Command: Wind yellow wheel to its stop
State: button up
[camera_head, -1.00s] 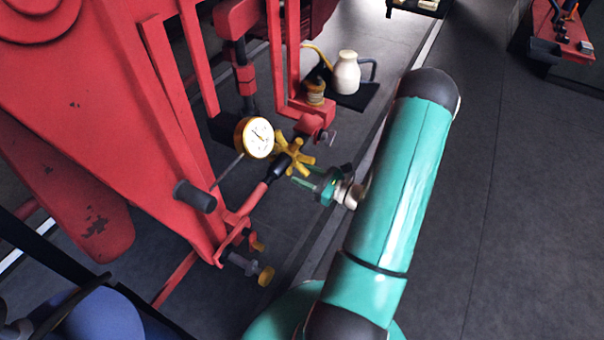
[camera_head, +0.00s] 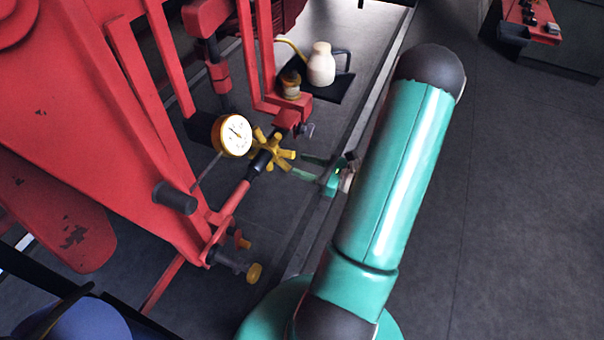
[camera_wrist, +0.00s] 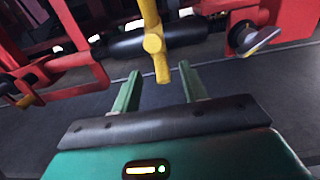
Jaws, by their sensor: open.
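The yellow wheel (camera_head: 272,150), with several stubby spokes, sits on a black and red pipe beside a round gauge. In the wrist view the yellow wheel (camera_wrist: 153,42) is nearly edge-on, with one spoke pointing down. My gripper (camera_head: 302,166) is just to the right of the wheel in the head view, its green fingers pointing at it. In the wrist view my gripper (camera_wrist: 162,85) is open, and the lowest spoke end lies between or just beyond the fingertips. I cannot tell whether they touch. Nothing is held.
The white-faced gauge (camera_head: 233,135) is close left of the wheel. The red frame (camera_head: 110,150) fills the left side. A cream jug (camera_head: 321,65) stands on a black mat behind. A yellow-capped fitting (camera_head: 254,273) is below.

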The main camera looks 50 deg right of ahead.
aim_at(289, 154)
jog(key=shift+w+a+r, duration=0.3)
jog(key=shift+w+r, duration=0.2)
jog(key=shift+w, duration=0.3)
jog(key=shift+w+a+r, duration=0.35)
jog(key=shift+w+r, duration=0.15)
jog(key=shift+w, duration=0.25)
jog(key=shift+w+a+r, duration=0.3)
jog(key=shift+w+r, duration=0.2)
jog(key=shift+w, duration=0.3)
grip_shut()
jog(key=shift+f, duration=1.4)
